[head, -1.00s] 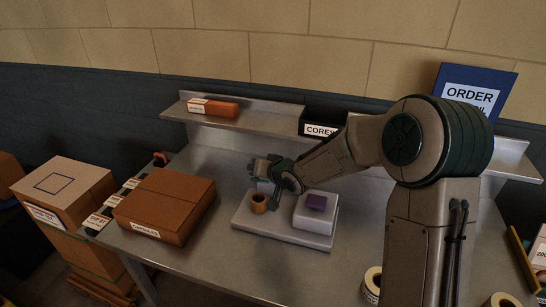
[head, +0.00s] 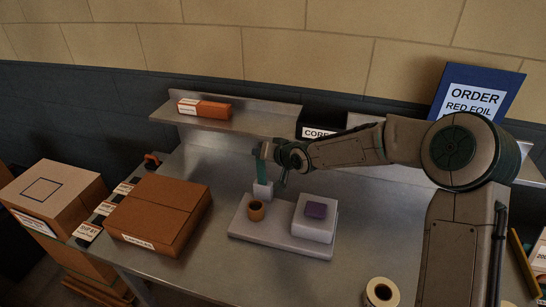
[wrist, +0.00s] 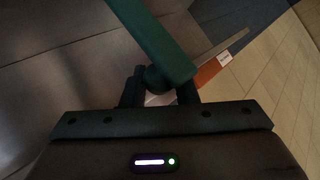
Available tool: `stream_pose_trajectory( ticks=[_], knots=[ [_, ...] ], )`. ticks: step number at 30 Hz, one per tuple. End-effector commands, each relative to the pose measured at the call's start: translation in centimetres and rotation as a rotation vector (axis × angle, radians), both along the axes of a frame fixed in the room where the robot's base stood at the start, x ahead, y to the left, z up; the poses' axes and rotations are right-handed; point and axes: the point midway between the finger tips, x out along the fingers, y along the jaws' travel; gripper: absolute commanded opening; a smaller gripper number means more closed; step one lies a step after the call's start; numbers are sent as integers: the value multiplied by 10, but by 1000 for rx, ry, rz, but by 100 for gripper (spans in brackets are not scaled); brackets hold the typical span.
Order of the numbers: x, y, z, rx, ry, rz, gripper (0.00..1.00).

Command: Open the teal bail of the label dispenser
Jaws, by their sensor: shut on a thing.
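The label dispenser has a pale grey base plate (head: 285,241) on the metal bench. Its teal bail (head: 262,172) stands nearly upright above a small pale block at the plate's back left. My gripper (head: 269,151) is at the upper end of the bail, shut on it. In the wrist view the teal bail (wrist: 155,42) runs diagonally to between the fingers of my gripper (wrist: 160,88). An orange-brown ring (head: 256,211) sits on the plate in front of the bail. A pale block with a purple pad (head: 316,210) is at the plate's right.
A brown carton (head: 160,212) stands left of the dispenser. A shelf behind holds an orange box (head: 204,109) and a black CORES bin (head: 318,123). A label roll (head: 381,292) lies at the front right. The bench between carton and dispenser is clear.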

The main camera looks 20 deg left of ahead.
Motion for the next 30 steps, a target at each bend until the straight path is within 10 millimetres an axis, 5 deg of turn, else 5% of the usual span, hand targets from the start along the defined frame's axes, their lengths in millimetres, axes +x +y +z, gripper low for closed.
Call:
stream_pose_trajectory(
  ticks=[22,23,24,30],
  knots=[
    [8,-2,-13,-16,14,0,0],
    [8,-2,-13,-16,14,0,34],
    [8,-2,-13,-16,14,1,45],
    [5,2,-11,-13,12,8,47]
  ],
)
